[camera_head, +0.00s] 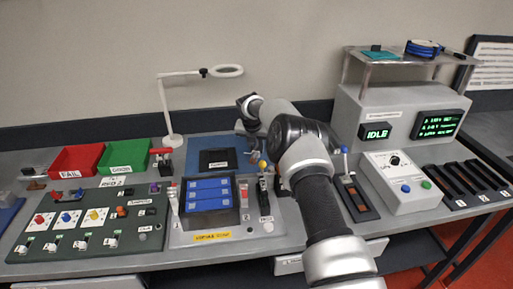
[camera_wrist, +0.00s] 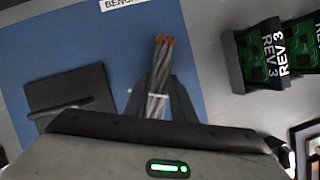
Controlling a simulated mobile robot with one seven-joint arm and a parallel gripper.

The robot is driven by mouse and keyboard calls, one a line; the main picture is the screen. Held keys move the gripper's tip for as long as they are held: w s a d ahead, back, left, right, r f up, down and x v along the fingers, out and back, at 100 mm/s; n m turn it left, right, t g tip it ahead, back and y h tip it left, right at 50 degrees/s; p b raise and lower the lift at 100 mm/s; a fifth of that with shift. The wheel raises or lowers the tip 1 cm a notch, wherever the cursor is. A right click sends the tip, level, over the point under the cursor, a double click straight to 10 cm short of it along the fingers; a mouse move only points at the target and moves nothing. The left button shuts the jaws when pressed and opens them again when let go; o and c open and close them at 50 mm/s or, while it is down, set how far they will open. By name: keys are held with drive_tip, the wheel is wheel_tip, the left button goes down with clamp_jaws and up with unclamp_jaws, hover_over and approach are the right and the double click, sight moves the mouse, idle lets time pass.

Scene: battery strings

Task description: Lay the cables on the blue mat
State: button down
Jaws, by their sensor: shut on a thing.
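My gripper (camera_wrist: 158,88) is shut on a bundle of grey cables (camera_wrist: 157,72) with orange tips and a pale tie around it. The bundle shows between the two dark fingers in the wrist view, over the blue mat (camera_wrist: 212,92). Whether it touches the mat I cannot tell. In the head view the blue mat (camera_head: 192,164) lies behind the tray of blue blocks. My arm reaches over to the mat's right side, and the held cables are too small or hidden to make out there.
A flat black piece (camera_wrist: 72,92) is left of the cables. Green "REV 3" boards (camera_wrist: 262,55) stand at right. Red (camera_head: 77,160) and green (camera_head: 125,155) bins are left of the mat. A magnifier lamp (camera_head: 170,105) stands behind. A grey instrument (camera_head: 405,115) is at right.

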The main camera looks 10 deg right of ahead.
drive_tip(key=c, duration=1.5)
unclamp_jaws()
